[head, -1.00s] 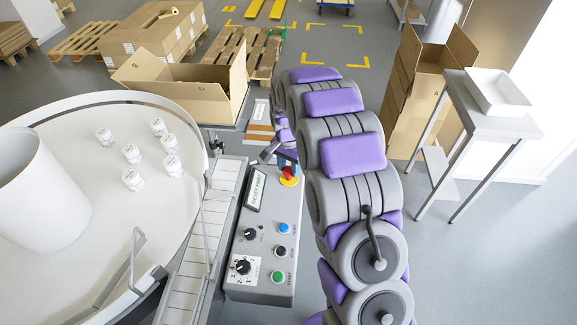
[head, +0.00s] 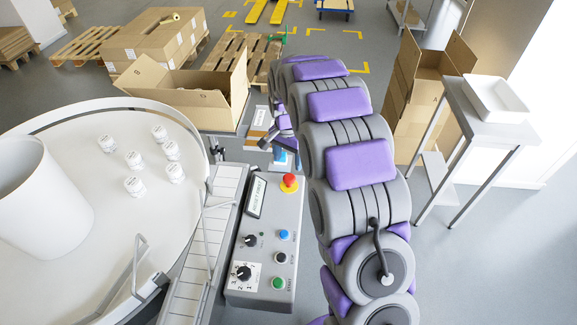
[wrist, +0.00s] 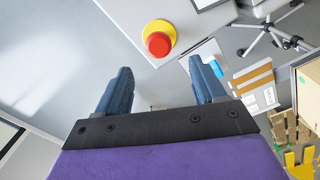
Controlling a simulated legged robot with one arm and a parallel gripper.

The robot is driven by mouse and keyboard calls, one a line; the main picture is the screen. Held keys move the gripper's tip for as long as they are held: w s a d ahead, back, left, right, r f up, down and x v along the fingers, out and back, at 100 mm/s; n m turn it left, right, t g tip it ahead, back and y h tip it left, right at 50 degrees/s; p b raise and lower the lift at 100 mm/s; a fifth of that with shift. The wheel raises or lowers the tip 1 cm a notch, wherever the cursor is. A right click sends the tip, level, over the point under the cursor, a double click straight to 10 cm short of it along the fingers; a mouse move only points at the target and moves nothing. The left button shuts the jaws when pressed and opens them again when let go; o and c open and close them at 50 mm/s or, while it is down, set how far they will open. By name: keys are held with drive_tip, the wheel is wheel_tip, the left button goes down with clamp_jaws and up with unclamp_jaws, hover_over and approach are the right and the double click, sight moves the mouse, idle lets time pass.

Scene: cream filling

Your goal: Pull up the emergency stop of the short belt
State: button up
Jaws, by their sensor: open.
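The emergency stop is a red mushroom button on a yellow base (head: 289,183) at the far end of the grey control panel (head: 261,262). It stands clear in the head view. In the wrist view the red button (wrist: 158,42) shows beyond the fingertips, roughly between their lines. My gripper (head: 282,156) is just past the panel's far end, apart from the button. In the wrist view its two blue fingers (wrist: 160,72) are spread, with nothing between them. I cannot tell whether the button is pressed in or up.
The short belt (head: 205,245) runs along the panel's left side, next to a round white table (head: 95,225) with several small jars. The panel also carries knobs and blue, black and green buttons. Open cardboard boxes (head: 200,100) stand behind. A side table (head: 485,130) is at right.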

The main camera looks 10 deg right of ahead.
wheel_tip(320, 180, up, 10)
drive_tip(key=p, duration=0.1)
drive_tip(key=shift+w+a+r+p, duration=0.15)
drive_tip(key=shift+r+p, duration=0.05)
drive_tip(key=shift+p, duration=0.15)
drive_tip(key=s+d+r+n, duration=0.1)
drive_tip(key=s+r+n, duration=0.15)
drive_tip(key=s, duration=0.85)
drive_tip(key=s+r+n, duration=0.2)
drive_tip(key=s+r, duration=0.2)
drive_tip(key=s, duration=0.6)
drive_tip(key=s+f+n, duration=0.1)
drive_tip(key=s+n, duration=0.1)
drive_tip(key=s, duration=0.9)
drive_tip(key=s+f+n+g, duration=0.1)
drive_tip(key=s+f+n, duration=0.1)
drive_tip(key=s, duration=0.9)
drive_tip(key=shift+f+g, duration=0.3)
drive_tip(key=shift+d+n, duration=0.1)
drive_tip(key=shift+n, duration=0.15)
drive_tip(key=shift+c, duration=0.2)
